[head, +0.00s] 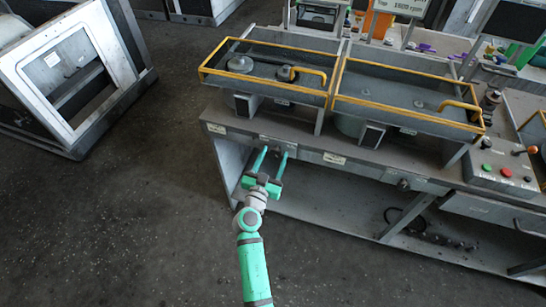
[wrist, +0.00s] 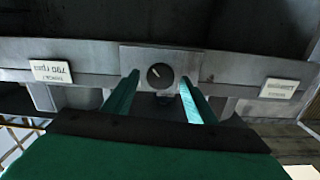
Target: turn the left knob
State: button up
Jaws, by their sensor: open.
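The left knob (wrist: 159,76) is a dark round knob with a pale pointer mark, on a metal plate on the bench's front rail in the wrist view. In the head view it is hard to make out near my fingertips. My gripper (wrist: 160,92) is open, with one green finger to each side of the knob in the picture. I cannot tell whether the fingertips reach around it or stop short of it. In the head view my gripper (head: 273,152) points at the front rail of the bench (head: 330,160). Another dark knob (head: 403,184) sits further right on the rail.
Pale labels (wrist: 52,72) (wrist: 279,88) flank the knob plate. Yellow-edged trays (head: 265,85) stand on the bench top. A button panel (head: 505,172) is at the right. A grey metal cabinet (head: 65,80) stands at the left, with open floor (head: 150,210) between.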

jog(key=shift+c, duration=0.7)
jog(key=c, duration=0.9)
jog(key=n, duration=0.4)
jog(key=shift+a+n, duration=0.1)
jog(key=shift+n, duration=0.2)
jog(key=n, duration=0.4)
jog(key=shift+a+f+n, duration=0.1)
jog(key=shift+a+n, duration=0.05)
jog(key=shift+n, duration=0.15)
jog(key=n, duration=0.6)
jog(key=shift+f, duration=0.15)
jog(key=n, duration=0.6)
jog(key=shift+f, duration=0.15)
jog(key=shift+n, duration=0.4)
